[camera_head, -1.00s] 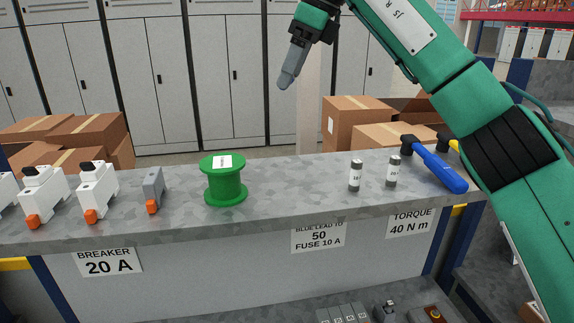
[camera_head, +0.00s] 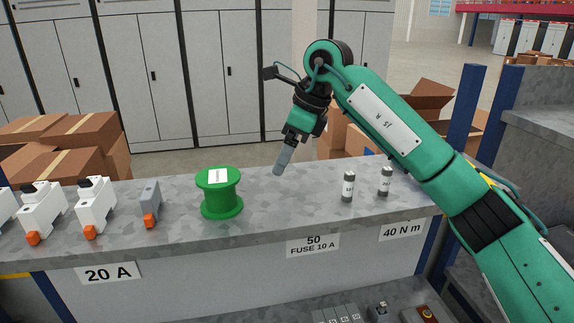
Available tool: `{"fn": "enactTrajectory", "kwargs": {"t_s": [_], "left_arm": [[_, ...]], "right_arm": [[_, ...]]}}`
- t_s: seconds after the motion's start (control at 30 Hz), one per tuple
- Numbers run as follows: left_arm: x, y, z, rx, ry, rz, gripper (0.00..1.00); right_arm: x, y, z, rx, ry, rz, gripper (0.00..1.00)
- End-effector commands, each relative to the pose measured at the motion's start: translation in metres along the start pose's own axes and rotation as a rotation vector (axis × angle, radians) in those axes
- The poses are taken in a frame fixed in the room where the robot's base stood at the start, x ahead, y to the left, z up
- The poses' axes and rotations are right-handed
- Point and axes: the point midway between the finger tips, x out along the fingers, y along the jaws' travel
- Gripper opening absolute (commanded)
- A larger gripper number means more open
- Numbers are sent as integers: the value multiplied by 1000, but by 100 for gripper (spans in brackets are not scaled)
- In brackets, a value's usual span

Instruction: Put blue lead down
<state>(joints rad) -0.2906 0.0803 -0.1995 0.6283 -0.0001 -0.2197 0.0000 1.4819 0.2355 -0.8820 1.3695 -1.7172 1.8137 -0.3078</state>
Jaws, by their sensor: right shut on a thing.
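My right gripper (camera_head: 281,165) is pointed down above the grey bench top (camera_head: 265,205), between the green spool and the two small fuses. Its grey fingers are together, seen edge-on. I cannot make out the blue lead in this view; what is between the fingers is hidden or too small to see. The fingertips look close to the rear part of the bench top, but I cannot tell whether they touch. My left gripper is not in view.
A green spool (camera_head: 220,190) stands left of the gripper. Two fuses (camera_head: 348,186) (camera_head: 385,181) stand to the right. A grey module (camera_head: 150,200) and white breakers (camera_head: 96,208) stand at left. Bench between spool and fuses is clear.

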Motion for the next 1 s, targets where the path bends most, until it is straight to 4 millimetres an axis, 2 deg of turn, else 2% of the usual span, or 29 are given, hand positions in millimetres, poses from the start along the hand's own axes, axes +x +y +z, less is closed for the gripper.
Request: {"fn": "enactTrajectory", "kwargs": {"t_s": [0.3, 0.53, 0.97, 1.0], "left_arm": [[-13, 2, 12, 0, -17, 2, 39], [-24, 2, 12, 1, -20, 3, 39], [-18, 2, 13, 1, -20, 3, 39], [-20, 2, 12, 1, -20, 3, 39]], "right_arm": [[23, 0, -10, 1, 1, 0, 43], [46, 1, -20, 0, 0, 0, 43], [54, 1, -23, 0, 1, -1, 43], [52, 1, -22, 0, 1, -1, 92]]}}
